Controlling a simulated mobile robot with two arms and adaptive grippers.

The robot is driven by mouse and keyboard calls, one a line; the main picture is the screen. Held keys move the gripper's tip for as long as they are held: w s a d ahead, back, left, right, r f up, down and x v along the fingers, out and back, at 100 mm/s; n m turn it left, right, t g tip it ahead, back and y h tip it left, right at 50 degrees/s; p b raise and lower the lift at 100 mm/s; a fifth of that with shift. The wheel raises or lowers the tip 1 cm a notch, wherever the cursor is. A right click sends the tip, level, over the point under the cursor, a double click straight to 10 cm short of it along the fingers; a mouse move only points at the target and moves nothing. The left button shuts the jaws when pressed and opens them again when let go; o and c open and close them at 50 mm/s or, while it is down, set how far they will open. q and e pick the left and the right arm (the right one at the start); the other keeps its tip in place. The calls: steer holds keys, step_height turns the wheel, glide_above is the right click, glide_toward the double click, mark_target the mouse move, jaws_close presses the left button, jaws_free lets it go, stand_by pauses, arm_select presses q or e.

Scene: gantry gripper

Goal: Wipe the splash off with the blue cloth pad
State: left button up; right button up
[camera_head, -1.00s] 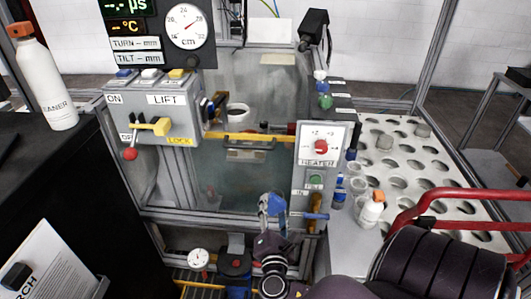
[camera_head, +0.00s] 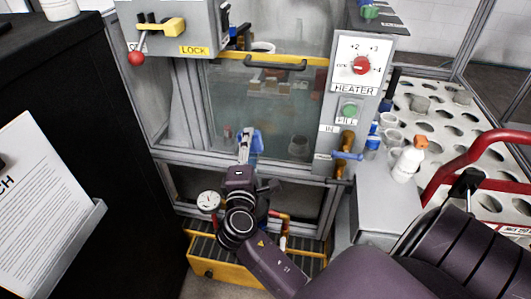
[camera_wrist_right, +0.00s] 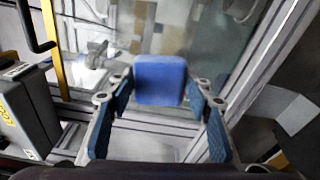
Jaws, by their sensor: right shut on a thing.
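The blue cloth pad (camera_head: 257,142) is in my right gripper (camera_head: 246,147), in front of the lower part of the glass panel (camera_head: 232,112). The right wrist view shows the pad (camera_wrist_right: 160,78) between the two fingers of the gripper (camera_wrist_right: 160,92), with the glass behind it. I cannot tell whether the pad touches the glass. The glass looks hazy, with reflections; I cannot pick out a clear splash on it. My left gripper is not in view.
A yellow bar with a black handle (camera_head: 275,64) crosses above the glass. The heater box (camera_head: 352,90) stands to its right, with a blue-handled valve (camera_head: 347,155) below. A dial gauge (camera_head: 208,201) and a yellow-edged tray (camera_head: 225,275) are below.

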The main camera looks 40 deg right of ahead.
mark_target(251, 121)
steer(key=w+m+b, duration=0.1)
steer(key=w+a+m+b, duration=0.1)
steer(key=b, duration=0.1)
steer(key=shift+w+f, duration=0.1)
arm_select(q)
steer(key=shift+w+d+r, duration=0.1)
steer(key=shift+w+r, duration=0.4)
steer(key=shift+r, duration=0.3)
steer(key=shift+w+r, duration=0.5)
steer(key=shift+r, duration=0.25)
arm_select(e)
steer(key=shift+s+d+x, duration=0.1)
steer(key=shift+x, duration=1.25)
steer(key=shift+s+d+x, duration=0.1)
steer(key=shift+x, duration=1.25)
steer(key=shift+w+d, duration=0.15)
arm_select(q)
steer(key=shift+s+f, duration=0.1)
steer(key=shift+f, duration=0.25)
arm_select(e)
steer(key=shift+x, duration=0.75)
steer(key=shift+d, duration=0.15)
